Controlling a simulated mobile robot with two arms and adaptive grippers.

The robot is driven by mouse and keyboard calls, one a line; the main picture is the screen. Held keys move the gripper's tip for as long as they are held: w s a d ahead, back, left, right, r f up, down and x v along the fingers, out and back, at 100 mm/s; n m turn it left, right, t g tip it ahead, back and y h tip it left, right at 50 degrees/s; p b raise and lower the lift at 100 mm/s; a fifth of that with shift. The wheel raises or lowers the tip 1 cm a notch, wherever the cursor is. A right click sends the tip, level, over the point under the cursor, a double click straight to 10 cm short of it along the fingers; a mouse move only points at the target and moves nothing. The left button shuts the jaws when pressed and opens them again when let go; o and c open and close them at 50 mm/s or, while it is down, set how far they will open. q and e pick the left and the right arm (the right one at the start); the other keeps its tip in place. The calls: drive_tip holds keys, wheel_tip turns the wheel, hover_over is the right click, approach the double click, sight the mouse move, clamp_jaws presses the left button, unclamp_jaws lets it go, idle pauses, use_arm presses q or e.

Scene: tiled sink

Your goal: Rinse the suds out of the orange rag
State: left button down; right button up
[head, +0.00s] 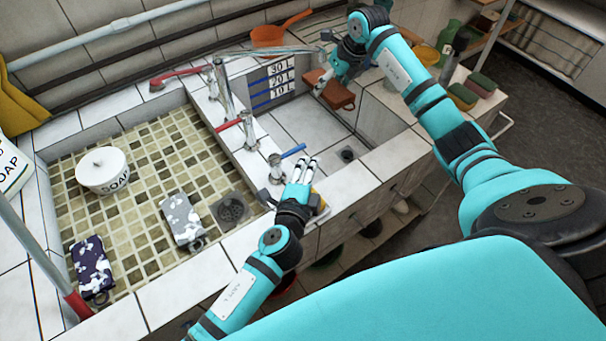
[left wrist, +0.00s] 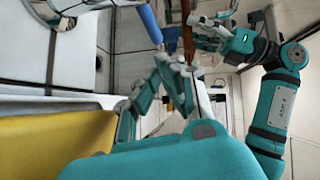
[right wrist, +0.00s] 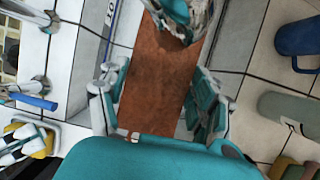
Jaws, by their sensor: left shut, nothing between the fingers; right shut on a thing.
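The orange rag (head: 330,90) hangs flat over the right-hand basin (head: 305,125), under the end of the metal spout (head: 265,51). My right gripper (head: 338,80) is shut on it; the right wrist view shows the rag (right wrist: 160,75) between the fingers. My left gripper (head: 301,168) is shut and empty, close beside the tap with the blue handle (head: 293,151). The blue handle (left wrist: 148,22) also shows in the left wrist view, beyond the fingers (left wrist: 172,72).
The red-handled tap (head: 230,124) stands left of the blue one. A yellow sponge (head: 320,201) lies by my left wrist. The right basin's floor and drain (head: 347,155) look clear.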

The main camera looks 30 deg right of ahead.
sight(329, 93)
use_arm(q)
drive_tip(key=v, duration=0.7)
drive_tip(key=s+d+v, duration=0.1)
drive_tip(key=v, duration=0.3)
drive_tip(key=shift+s+d, duration=0.1)
drive_tip(key=shift+r, duration=0.1)
use_arm(e)
drive_tip(key=shift+s+a+r+p, duration=0.1)
drive_tip(key=shift+s+a+p, duration=0.55)
drive_tip(key=shift+s+a, duration=0.45)
use_arm(q)
drive_tip(key=shift+r+p, duration=0.6)
drive_tip(key=shift+r, duration=0.65)
use_arm(e)
drive_tip(key=shift+s+a, duration=1.65)
drive_tip(key=shift+s, duration=0.2)
